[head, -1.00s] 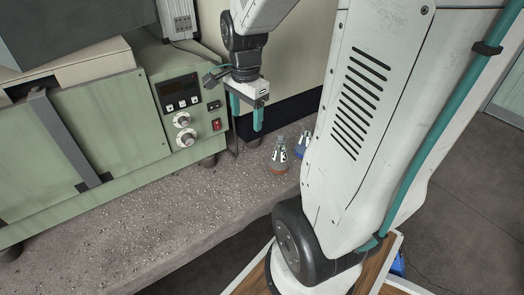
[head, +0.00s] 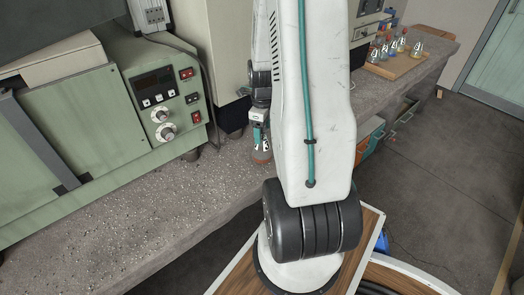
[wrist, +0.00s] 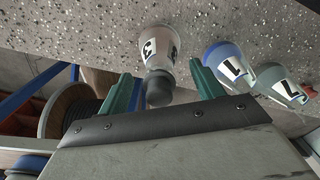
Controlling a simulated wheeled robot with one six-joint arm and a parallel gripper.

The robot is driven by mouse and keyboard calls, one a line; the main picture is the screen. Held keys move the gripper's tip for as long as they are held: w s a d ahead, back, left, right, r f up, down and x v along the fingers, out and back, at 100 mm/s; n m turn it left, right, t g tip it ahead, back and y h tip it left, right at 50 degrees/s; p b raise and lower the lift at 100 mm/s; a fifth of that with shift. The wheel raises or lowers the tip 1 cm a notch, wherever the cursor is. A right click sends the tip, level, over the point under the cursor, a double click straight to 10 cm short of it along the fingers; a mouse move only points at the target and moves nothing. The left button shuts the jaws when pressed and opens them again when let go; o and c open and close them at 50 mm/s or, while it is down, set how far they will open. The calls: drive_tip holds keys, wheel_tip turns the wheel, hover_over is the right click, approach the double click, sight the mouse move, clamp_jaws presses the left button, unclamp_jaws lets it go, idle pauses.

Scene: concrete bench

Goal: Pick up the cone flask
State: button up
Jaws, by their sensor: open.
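A conical flask (wrist: 160,48) with a dark stopper and a black-and-white label shows in the wrist view, its stopper end between my fingertips. My gripper (wrist: 164,82) is open, with a teal finger on each side of the stopper and neither clearly touching it. In the head view a labelled flask with a reddish base (head: 262,154) stands on the bench just below my gripper (head: 259,128), which is partly hidden by my arm.
A green instrument (head: 160,95) with knobs and a display stands left of my gripper on the concrete bench (head: 130,205). A wooden tray (head: 392,72) with several small flasks sits at the bench's far right. The front left of the bench is clear.

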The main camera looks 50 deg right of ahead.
sight(262, 144)
drive_tip(key=shift+f, duration=1.35)
clamp_jaws()
drive_tip(key=shift+r, duration=0.1)
